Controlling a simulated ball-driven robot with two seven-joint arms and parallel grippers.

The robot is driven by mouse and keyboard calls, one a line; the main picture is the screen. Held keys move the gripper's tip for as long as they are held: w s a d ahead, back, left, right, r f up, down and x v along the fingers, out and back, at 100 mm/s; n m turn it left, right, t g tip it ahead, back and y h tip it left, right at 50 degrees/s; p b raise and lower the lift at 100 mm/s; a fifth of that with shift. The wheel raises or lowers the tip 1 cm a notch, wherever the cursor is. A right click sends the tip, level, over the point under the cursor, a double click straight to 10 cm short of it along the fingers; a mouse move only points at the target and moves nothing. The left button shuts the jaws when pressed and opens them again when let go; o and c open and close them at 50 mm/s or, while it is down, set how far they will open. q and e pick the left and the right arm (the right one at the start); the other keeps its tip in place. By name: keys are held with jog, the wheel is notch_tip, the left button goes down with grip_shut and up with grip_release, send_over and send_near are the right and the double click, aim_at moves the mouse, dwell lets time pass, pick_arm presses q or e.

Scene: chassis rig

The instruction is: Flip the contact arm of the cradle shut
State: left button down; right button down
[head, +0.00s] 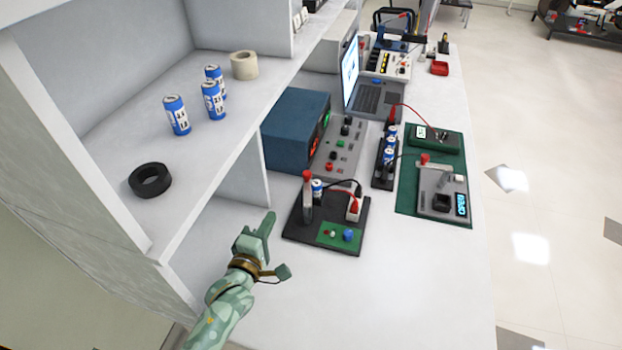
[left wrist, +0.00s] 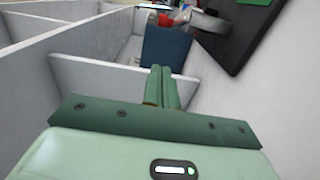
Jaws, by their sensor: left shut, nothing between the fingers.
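The cradle is a black base plate (head: 295,230) on the white bench, with a small green board at its front. Part of the dark base also shows at the top right of the left wrist view (left wrist: 235,40). My left gripper (head: 268,222) is left of the cradle and apart from it. Its fingers (left wrist: 162,85) are together and empty. My right gripper is not in view.
A white shelf (head: 215,120) with several blue cells, a black tape roll (head: 150,180) and a beige roll (head: 244,65) stands at left. A blue instrument (head: 295,125) sits behind the cradle. A green mat (head: 405,190) with devices lies right. The bench in front is clear.

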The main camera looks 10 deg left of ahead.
pick_arm(q)
jog(key=b, duration=0.4)
send_near(307, 187)
jog(key=w+a+r, duration=0.2)
jog(key=w+a, duration=0.3)
jog(key=w, duration=0.1)
jog(key=w+d, duration=0.2)
jog(key=d, duration=0.1)
jog(key=shift+b, duration=0.3)
